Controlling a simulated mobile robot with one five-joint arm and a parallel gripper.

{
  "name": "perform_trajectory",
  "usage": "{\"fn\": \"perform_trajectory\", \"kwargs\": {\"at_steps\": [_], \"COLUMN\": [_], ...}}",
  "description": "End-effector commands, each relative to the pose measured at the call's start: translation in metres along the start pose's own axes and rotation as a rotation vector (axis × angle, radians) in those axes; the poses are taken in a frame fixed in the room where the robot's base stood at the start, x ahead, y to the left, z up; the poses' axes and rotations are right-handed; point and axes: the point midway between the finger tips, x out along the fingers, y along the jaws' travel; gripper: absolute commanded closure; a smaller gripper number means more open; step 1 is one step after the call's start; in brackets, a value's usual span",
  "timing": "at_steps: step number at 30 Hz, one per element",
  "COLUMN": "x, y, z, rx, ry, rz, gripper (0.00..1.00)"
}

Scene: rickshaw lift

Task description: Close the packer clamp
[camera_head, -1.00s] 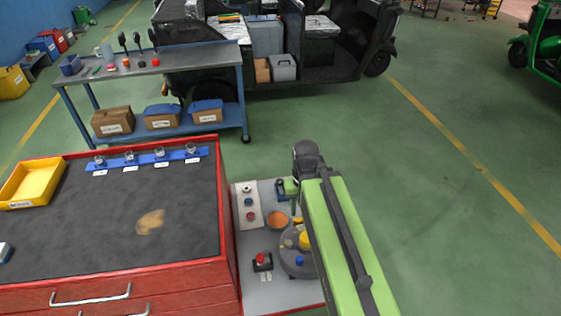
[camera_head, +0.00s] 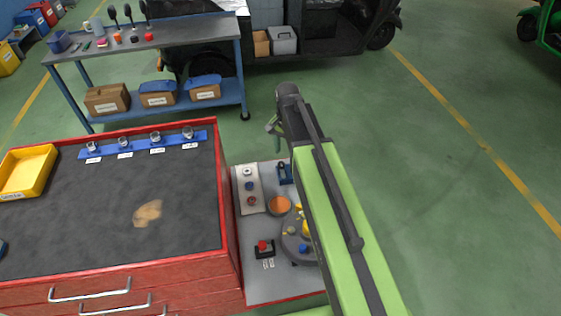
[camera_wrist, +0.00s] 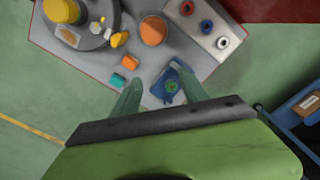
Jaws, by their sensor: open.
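A small blue fixture (camera_head: 285,172) with a dark upright part stands at the far edge of the grey side board. It may be the packer clamp; I cannot tell whether it is open or closed. My gripper (camera_head: 272,126) is open and empty, above and beyond the board's far edge in the head view. In the wrist view my gripper (camera_wrist: 158,82) shows two pale green fingers spread apart. They appear apart from the fixture.
The grey board (camera_head: 260,288) carries a round grey turntable (camera_head: 290,243), an orange bowl (camera_head: 279,205), a white ring holder (camera_head: 249,188) and a red button (camera_head: 263,246). A red cabinet (camera_head: 230,215) adjoins it on the left.

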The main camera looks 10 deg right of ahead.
Motion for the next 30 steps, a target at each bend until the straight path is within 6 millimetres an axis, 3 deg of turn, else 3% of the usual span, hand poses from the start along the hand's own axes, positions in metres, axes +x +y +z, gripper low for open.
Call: {"fn": "perform_trajectory", "kwargs": {"at_steps": [1,3,9,16,20,30], "x": [-0.001,-0.002,-0.002,0.001,0.012,0.077], "y": [-0.021,-0.038,-0.062,-0.063,-0.062,-0.062], "z": [-0.026,-0.047,-0.077,-0.078,-0.078,-0.078], "rx": [0.129,0.304,0.601,0.639,0.638,0.637], "ry": [0.000,0.000,0.000,0.000,0.000,0.000], "rz": [0.000,0.000,0.000,0.000,0.000,0.000], "gripper": [0.48,0.48,0.48,0.48,0.48,0.48]}}
